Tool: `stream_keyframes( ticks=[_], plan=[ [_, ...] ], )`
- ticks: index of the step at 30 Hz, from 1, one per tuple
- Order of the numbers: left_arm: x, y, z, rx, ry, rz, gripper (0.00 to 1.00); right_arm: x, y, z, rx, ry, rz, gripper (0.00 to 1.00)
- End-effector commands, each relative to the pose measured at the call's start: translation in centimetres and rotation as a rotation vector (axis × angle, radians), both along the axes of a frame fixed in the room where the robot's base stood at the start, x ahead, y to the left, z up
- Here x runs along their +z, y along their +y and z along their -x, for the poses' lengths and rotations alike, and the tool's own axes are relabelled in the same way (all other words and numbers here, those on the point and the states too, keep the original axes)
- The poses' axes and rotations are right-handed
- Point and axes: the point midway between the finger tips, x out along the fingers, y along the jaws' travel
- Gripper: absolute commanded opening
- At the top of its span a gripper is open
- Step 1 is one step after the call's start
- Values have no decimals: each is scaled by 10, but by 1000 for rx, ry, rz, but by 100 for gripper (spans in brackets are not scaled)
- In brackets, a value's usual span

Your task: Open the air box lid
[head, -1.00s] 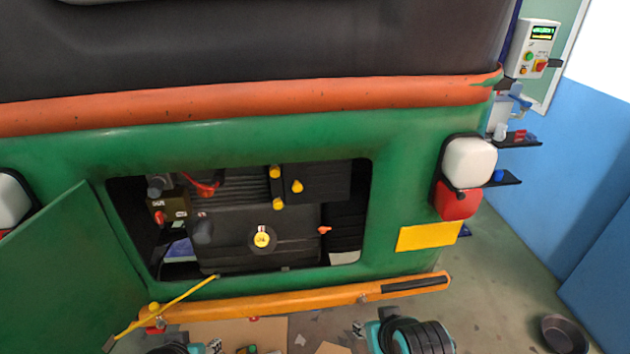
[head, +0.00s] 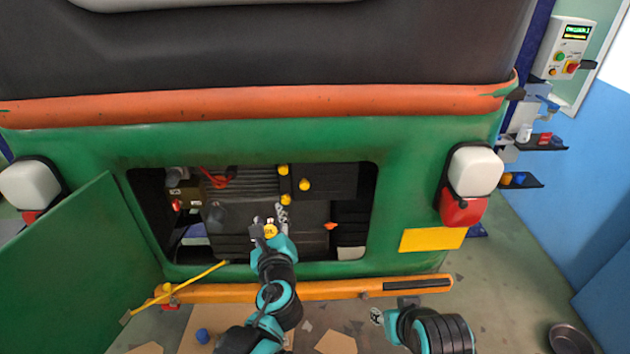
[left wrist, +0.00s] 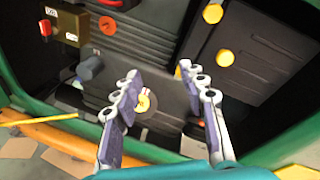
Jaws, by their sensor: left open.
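The air box (head: 335,182) is a black box at the upper right of the open engine bay. Yellow clips (head: 304,185) sit along its left side, and its lid appears closed. In the left wrist view the box (left wrist: 262,50) is at the upper right, with yellow clips (left wrist: 225,57) beside it. My left gripper (head: 269,222) is open and empty, in front of the bay, below and left of the clips. In the left wrist view its spread fingers (left wrist: 158,72) frame the yellow oil cap (left wrist: 143,103). My right gripper (head: 377,316) is low at the bottom right, its jaws unclear.
The green engine door (head: 85,265) hangs open at the left. The orange bumper (head: 330,292) runs below the bay, with a yellow rod (head: 195,280) at its left. The bay's green rim surrounds the opening. A control box (head: 565,50) is on the right wall.

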Motion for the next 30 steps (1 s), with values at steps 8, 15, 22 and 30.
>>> stream_keyframes(
  ticks=[8,15,22,30],
  plan=[
    [21,-75,-13,-191,-122,-531,42,9,0,0,0,0,0,40],
    [20,-76,-45,-192,-126,-549,42,4,0,0,0,0,0,40],
    [20,-76,-79,-191,-125,-546,42,0,0,0,0,0,0,40],
    [21,-76,-90,-193,-125,-545,42,-1,0,0,0,0,0,40]
  ],
)
